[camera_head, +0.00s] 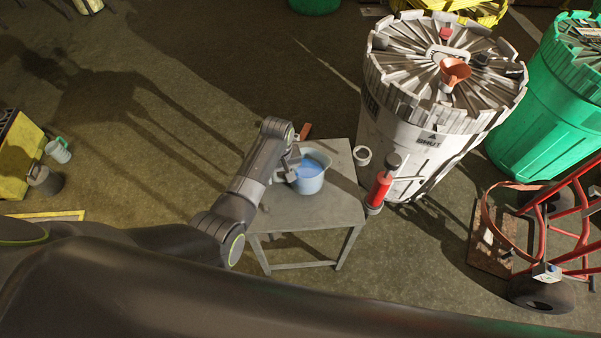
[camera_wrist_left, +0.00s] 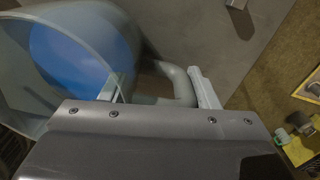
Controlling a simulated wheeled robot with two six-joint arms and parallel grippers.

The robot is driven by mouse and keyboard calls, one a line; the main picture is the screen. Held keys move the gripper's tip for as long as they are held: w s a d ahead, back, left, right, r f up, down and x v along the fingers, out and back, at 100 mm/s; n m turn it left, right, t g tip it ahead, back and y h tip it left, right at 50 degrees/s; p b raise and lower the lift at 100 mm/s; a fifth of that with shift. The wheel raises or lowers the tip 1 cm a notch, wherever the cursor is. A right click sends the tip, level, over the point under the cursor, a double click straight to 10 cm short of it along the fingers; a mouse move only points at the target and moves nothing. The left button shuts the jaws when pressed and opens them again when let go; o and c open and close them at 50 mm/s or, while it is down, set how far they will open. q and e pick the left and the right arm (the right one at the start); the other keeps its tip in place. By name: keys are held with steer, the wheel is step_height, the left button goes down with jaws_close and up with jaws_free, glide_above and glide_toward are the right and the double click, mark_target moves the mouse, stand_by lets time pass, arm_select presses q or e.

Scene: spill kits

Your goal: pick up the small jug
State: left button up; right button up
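A grey jug (camera_head: 312,182) with blue inside stands on a small grey table (camera_head: 330,212). It fills the upper left of the left wrist view (camera_wrist_left: 88,22), with its curved handle (camera_wrist_left: 184,86) toward the right. My left gripper (camera_head: 290,168) is at the jug's handle side, low over the table. In the left wrist view its two fingers (camera_wrist_left: 160,90) are apart, with the handle between them. The right finger is close beside the handle's outer side; I cannot tell whether it touches. My right gripper is not in view.
A white ring (camera_head: 361,156) and a red cylinder with dark ends (camera_head: 380,188) are at the table's right edge. A large white drum (camera_head: 420,150) stands behind, a green drum (camera_head: 545,110) further right, and a red hand truck (camera_head: 560,225) front right. Floor left of the table is mostly clear.

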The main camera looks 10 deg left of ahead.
arm_select(q)
steer(key=c, duration=0.9)
steer(key=shift+w+r, duration=0.1)
steer(key=shift+r, duration=0.05)
jaws_close()
